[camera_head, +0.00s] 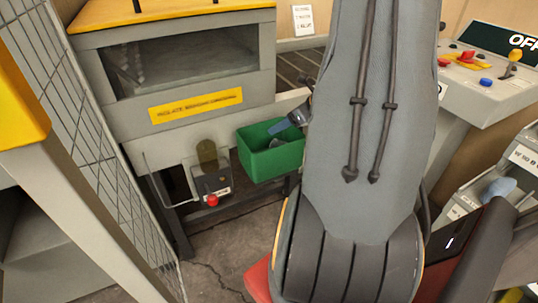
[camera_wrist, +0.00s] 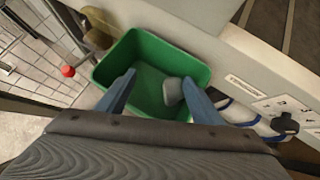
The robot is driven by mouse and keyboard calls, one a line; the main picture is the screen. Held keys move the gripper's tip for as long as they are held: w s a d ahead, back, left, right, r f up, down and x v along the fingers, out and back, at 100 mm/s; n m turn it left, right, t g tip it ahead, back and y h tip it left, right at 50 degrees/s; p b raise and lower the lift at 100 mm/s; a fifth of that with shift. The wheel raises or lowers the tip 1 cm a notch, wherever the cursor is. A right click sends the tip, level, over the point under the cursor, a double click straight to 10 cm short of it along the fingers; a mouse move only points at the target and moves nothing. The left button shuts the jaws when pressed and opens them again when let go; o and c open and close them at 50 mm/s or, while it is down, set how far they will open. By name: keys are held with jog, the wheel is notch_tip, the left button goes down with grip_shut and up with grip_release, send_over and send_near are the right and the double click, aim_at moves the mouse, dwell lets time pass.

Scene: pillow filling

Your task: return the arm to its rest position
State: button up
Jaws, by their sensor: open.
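My gripper (camera_wrist: 158,103) is open in the wrist view, its two blue fingers apart over a green bin (camera_wrist: 146,50). A small grey object (camera_wrist: 172,91) lies in the bin between the fingers; I cannot tell what it is. In the head view, my grey arm fills the middle and hides much of the scene. One blue fingertip of my gripper (camera_head: 290,121) shows at the right rim of the green bin (camera_head: 270,163). The rest of the gripper is hidden behind the arm.
A grey machine with a window and yellow label (camera_head: 195,104) stands behind the bin. A small box with a red knob (camera_head: 212,199) is left of the bin. A wire mesh fence (camera_head: 85,130) runs along the left. A control panel (camera_head: 485,88) stands at the right.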

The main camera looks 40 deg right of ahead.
jog(key=shift+v, duration=1.5)
jog(key=w+a+r+m+g+h, duration=0.1)
jog(key=w+a+m+h, duration=0.1)
jog(key=a+m, duration=0.5)
jog(key=w+a+r+m+g+h, duration=0.2)
jog(key=a+m, duration=0.1)
jog(key=m, duration=0.8)
jog(key=s+a+m+g, duration=0.2)
jog(key=s+a+m, duration=0.3)
jog(key=a, duration=0.3)
jog(key=s+a+m+g+y, duration=0.1)
jog(key=s+a+m, duration=0.3)
jog(key=a+m, duration=0.4)
jog(key=s+a+m+g+y, duration=0.1)
jog(key=s+a+m+g, duration=0.1)
jog(key=s+a+m, duration=0.3)
jog(key=a+m, duration=0.2)
jog(key=shift+s+a+r+g, duration=0.2)
jog(key=shift+s+a+g, duration=0.1)
jog(key=shift+a, duration=0.1)
